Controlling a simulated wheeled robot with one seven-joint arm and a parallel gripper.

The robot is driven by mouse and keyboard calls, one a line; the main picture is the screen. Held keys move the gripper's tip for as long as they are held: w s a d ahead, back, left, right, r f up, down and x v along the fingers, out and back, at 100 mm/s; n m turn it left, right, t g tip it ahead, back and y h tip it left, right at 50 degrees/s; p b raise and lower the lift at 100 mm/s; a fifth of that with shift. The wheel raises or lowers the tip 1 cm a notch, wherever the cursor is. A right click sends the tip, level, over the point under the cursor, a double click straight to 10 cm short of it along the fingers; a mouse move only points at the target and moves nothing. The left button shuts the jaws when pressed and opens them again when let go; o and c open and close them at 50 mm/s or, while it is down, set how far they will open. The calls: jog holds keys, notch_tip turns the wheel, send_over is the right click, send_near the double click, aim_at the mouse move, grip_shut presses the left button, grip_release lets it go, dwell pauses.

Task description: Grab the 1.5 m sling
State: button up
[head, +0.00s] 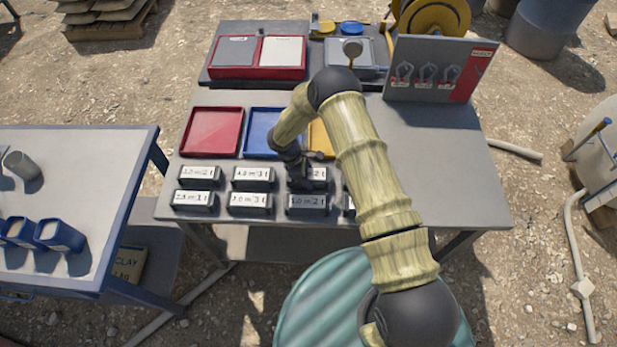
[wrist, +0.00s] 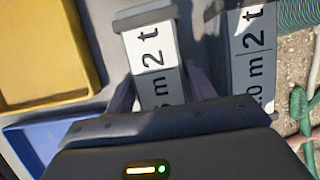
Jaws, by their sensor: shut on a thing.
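My gripper (head: 300,180) points down at the back row of labelled dark blocks on the table. In the wrist view my gripper (wrist: 160,92) has one finger on each side of a block with a white label (wrist: 150,48), shut on it. The label reads "5 m 2 t"; its first characters are hidden by the gripper body. In the head view this block (head: 319,174) shows only "2 t" beside my gripper and appears to be at table level. A neighbouring block reading ".0 m 2 t" (wrist: 252,50) stands close beside it.
More labelled blocks, such as one in the back row (head: 252,173), stand close by. Red (head: 213,109), blue (head: 262,112) and yellow (head: 321,152) trays lie behind them. A hook board (head: 440,42) stands at the back right. The table's right side (head: 455,165) is clear.

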notch_tip(320, 180, up, 9)
jog(key=b, duration=0.2)
jog(key=shift+b, duration=0.35)
dwell(0.4)
